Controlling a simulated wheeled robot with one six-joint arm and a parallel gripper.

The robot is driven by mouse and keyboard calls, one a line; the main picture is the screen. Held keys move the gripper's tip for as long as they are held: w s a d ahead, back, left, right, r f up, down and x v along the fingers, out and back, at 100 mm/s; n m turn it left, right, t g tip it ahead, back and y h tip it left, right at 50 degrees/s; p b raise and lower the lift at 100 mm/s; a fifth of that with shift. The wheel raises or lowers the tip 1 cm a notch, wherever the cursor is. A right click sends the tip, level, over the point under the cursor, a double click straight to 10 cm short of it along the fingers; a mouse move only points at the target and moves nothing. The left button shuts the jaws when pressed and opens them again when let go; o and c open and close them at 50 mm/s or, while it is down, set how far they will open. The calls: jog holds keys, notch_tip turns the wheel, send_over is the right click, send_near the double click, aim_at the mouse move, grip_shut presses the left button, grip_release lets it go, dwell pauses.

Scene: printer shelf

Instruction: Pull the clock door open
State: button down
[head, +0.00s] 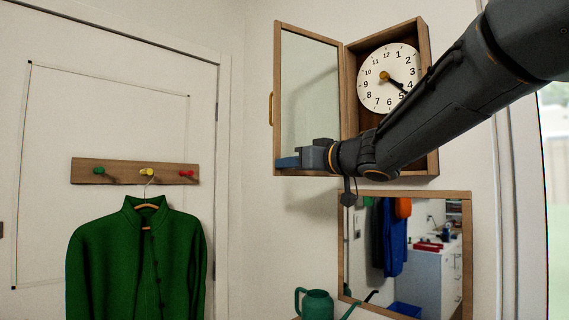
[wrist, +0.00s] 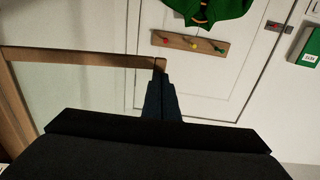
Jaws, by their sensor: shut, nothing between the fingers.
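The clock door (head: 278,60) is a wooden frame with a glass pane, swung wide open to the left of the clock case (head: 424,60). Its brass handle (head: 270,108) is on the free left edge. The white clock face (head: 388,76) is uncovered in the case. My gripper (head: 288,162) is shut and empty, in front of the lower part of the door, below the handle. In the wrist view, the shut fingers (wrist: 160,98) are by a corner of the door frame (wrist: 90,58); I cannot tell if they touch it.
A framed mirror (head: 342,250) hangs below the clock. A green coat (head: 135,265) hangs from a peg rail (head: 110,172) on the left. A green watering can (head: 316,304) stands below. The wall between coat and clock door is clear.

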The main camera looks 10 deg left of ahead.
jog(key=s+a+v, duration=0.2)
jog(key=v, duration=1.2)
jog(key=w+d+f+m+t+h, duration=0.3)
jog(key=w+d+f+m+h, duration=0.3)
jog(key=d+f, duration=0.4)
jog(key=w+d+f+m+g+h, duration=0.1)
jog(key=d+f+h, duration=0.25)
jog(key=f, duration=0.45)
jog(key=d+f+m+h, duration=0.15)
jog(key=d+f, duration=0.25)
jog(key=f, duration=0.4)
jog(key=s+d+f+m+g+h, duration=0.1)
jog(key=s+d+f+g+h, duration=0.2)
jog(key=f, duration=0.4)
jog(key=s+d+f+g, duration=0.2)
jog(key=s+d+f, duration=0.15)
jog(key=f, duration=0.35)
jog(key=s+f+g, duration=0.6)
jog(key=s+f, duration=0.7)
jog(key=s, duration=0.4)
jog(key=shift+s+d+m+g, duration=0.2)
jog(key=shift+s+m+g, duration=0.15)
jog(key=shift+m+g, duration=0.1)
jog(key=c, duration=2.5)
grip_release()
